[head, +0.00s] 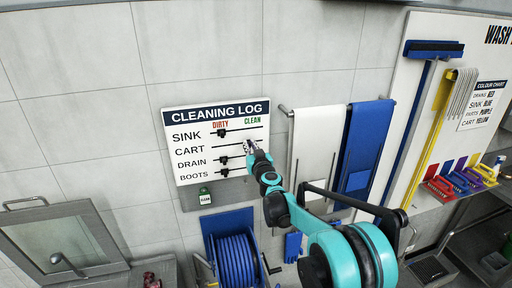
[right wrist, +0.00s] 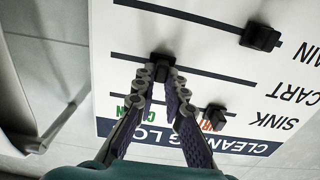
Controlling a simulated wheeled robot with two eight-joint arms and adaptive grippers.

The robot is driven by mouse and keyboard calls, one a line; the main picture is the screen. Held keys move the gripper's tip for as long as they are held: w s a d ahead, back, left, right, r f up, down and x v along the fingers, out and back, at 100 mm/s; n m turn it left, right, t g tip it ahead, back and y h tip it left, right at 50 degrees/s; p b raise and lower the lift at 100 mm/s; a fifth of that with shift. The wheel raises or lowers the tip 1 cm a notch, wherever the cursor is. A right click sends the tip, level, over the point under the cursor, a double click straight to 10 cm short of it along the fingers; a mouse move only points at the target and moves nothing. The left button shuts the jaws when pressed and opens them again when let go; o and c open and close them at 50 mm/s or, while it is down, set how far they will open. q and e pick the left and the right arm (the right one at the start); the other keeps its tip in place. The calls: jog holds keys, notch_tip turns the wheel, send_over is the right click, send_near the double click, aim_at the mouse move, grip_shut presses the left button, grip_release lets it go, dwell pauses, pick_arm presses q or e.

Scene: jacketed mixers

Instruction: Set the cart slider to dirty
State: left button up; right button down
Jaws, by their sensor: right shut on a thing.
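The white cleaning log board (head: 180,122) hangs on the tiled wall, with rows SINK, CART, DRAIN and BOOTS under red DIRTY on the left and green CLEAN on the right. My right gripper (head: 248,147) reaches the CART row, right of the middle, nearer the CLEAN side. In the right wrist view, which shows the board upside down, my right gripper (right wrist: 163,80) is shut on the black cart slider (right wrist: 162,59), on its dark track. In the head view the gripper hides this slider. My left gripper is not in view.
The sink slider (head: 221,133), drain slider (head: 223,160) and boots slider (head: 224,172) sit toward the DIRTY side. White (head: 315,140) and blue (head: 368,135) towels hang right of the board. A blue hose reel (head: 235,258) is below.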

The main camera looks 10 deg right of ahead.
aim_at(221, 144)
jog(key=a, duration=0.3)
jog(key=s+a+b, duration=0.1)
jog(key=a, duration=0.2)
jog(key=a+b, duration=0.1)
jog(key=a, duration=0.2)
jog(key=shift+s+a+f, duration=0.1)
jog(key=shift+s+a, duration=0.05)
jog(key=shift+a, duration=0.35)
jog(key=c, duration=1.6)
grip_release()
jog(key=shift+a, duration=0.1)
jog(key=shift+c, duration=0.2)
jog(key=shift+o, duration=0.4)
jog(key=shift+s+a, duration=0.1)
jog(key=shift+s, duration=0.3)
jog(key=s+d, duration=0.1)
jog(key=s, duration=1)
jog(key=shift+s+d, duration=0.2)
jog(key=shift+d, duration=0.15)
